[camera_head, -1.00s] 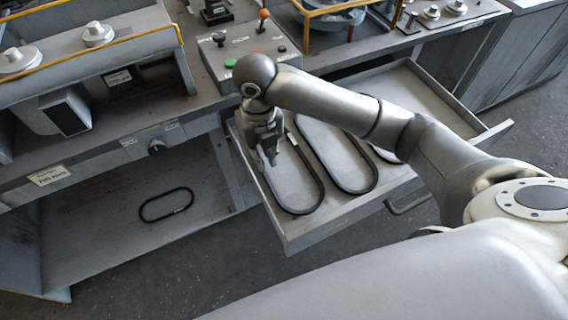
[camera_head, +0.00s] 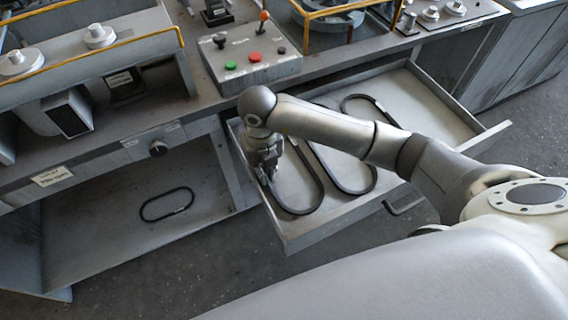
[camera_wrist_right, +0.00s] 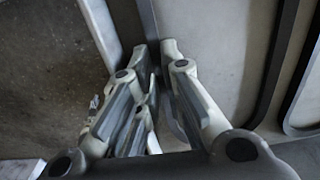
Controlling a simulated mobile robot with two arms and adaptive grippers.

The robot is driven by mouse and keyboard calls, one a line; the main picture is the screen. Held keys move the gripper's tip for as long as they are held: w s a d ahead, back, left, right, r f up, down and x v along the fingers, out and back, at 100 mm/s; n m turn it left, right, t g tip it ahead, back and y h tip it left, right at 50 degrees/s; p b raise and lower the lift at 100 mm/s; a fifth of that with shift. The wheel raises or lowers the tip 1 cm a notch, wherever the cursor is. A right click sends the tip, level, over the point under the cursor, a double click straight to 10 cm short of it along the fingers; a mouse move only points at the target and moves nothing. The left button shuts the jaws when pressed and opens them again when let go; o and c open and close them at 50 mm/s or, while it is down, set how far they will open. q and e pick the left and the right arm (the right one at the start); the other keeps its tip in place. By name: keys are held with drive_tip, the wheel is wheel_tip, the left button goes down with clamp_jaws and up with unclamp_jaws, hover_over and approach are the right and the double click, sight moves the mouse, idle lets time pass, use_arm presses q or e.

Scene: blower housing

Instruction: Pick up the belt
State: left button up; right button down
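Several black belts lie in the open drawer: a long left one (camera_head: 321,190), a middle one (camera_head: 374,183), and one partly hidden behind my right arm (camera_head: 363,96). A smaller black belt (camera_head: 167,219) lies on the lower shelf at left. My right gripper (camera_head: 269,179) is low at the drawer's left wall, beside the left belt, and hides part of it. In the right wrist view the right gripper's fingertips (camera_wrist_right: 156,48) have a narrow gap with no belt between them. Dark belt strands (camera_wrist_right: 272,62) lie to their right, apart from the fingers. My left gripper is out of view.
The drawer's front wall (camera_head: 335,226) and left wall stand close around the gripper. A control box (camera_head: 255,75) with buttons and a lever sits on the bench behind. My right forearm crosses over the drawer. The drawer's right part (camera_head: 425,100) is bare.

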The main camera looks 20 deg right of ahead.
wheel_tip(320, 180, up, 23)
drive_tip(key=p, duration=0.4)
idle(0.9)
